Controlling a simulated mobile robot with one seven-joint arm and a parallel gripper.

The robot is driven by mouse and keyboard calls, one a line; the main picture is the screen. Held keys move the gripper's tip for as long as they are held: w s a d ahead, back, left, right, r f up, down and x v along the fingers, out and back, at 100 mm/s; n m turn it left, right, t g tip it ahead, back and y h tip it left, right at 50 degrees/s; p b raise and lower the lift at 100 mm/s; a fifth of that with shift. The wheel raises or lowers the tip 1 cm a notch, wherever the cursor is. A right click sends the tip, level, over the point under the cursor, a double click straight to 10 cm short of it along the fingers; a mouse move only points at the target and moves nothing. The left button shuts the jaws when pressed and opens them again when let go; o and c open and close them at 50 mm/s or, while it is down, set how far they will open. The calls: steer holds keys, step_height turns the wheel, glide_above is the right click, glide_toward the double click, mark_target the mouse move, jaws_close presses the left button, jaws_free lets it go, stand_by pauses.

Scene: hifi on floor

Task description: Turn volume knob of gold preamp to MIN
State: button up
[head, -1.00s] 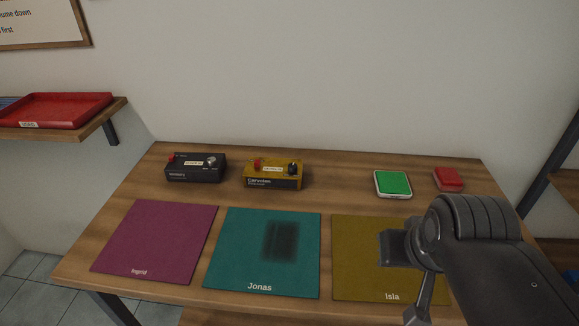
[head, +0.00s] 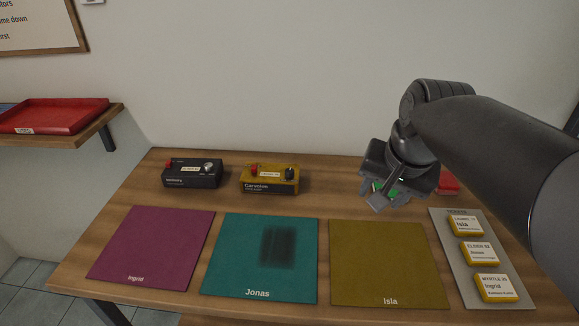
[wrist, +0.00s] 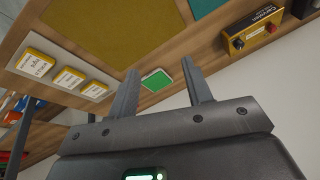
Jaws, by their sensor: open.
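The gold preamp (head: 270,180) sits on the table left of centre in the head view, with a red part at its left and a dark knob (head: 290,173) at its right. In the wrist view the gold preamp (wrist: 254,30) is at the upper right. The knob's setting is too small to read. My gripper (head: 384,203) is open and empty, above the table to the right of the preamp and apart from it. Its two fingers also show in the wrist view (wrist: 163,85), with the green pad (wrist: 157,80) beyond them.
A black preamp (head: 192,175) stands left of the gold one. Magenta (head: 150,245), teal (head: 235,255) and olive (head: 388,260) mats lie in front. A grey tray (head: 452,235) with yellow-edged labelled blocks is at right. A red block (head: 449,184) is partly behind my gripper.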

steer(key=w+a+r+m+g, duration=0.1)
steer(key=w+a+r+m, duration=0.15)
steer(key=w, duration=0.55)
steer(key=m+g, duration=0.3)
steer(key=m, duration=0.4)
glide_above(289, 170)
step_height(289, 170, down, 8)
steer(key=shift+h, duration=0.4)
step_height(289, 170, down, 10)
steer(key=shift+f, duration=0.15)
steer(key=shift+c, duration=0.4)
steer(key=c, duration=0.9)
